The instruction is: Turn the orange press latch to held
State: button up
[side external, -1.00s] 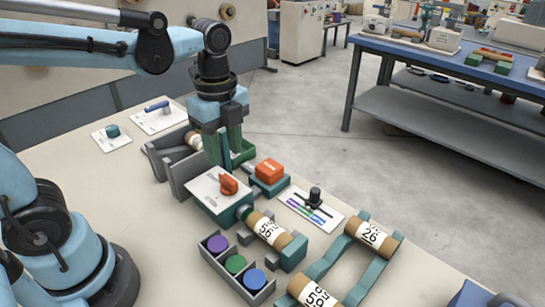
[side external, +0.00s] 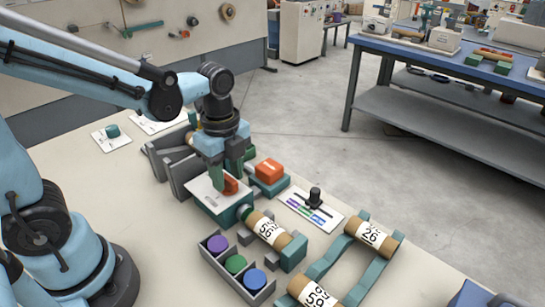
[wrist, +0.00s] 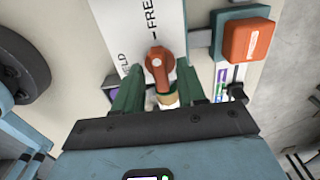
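The orange press latch (side external: 231,186) is a small turning knob on the white top plate of a teal box (side external: 222,214). In the wrist view the latch (wrist: 159,68) stands beside the printed word FREE; the label at left is partly cut off and ends in "LD". My gripper (side external: 227,174) is over the box, pointing down. In the wrist view its green fingers (wrist: 160,90) are apart, one on each side of the latch's lower end. I cannot tell whether they touch it. The latch appears to point along the plate towards FREE.
An orange block (side external: 269,171) on a teal base stands just right of the latch. A cardboard-coloured roll (side external: 269,229) sits in front of the box. A tray of coloured discs (side external: 236,264), a slider card (side external: 311,208) and a teal rack with rolls (side external: 375,275) are nearby.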

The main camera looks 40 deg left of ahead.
grip_shut()
jog(key=shift+n, duration=0.3)
jog(key=n, duration=0.3)
jog(key=shift+n, duration=0.3)
jog(key=n, duration=0.4)
jog(key=shift+n, duration=0.3)
jog(key=n, duration=0.9)
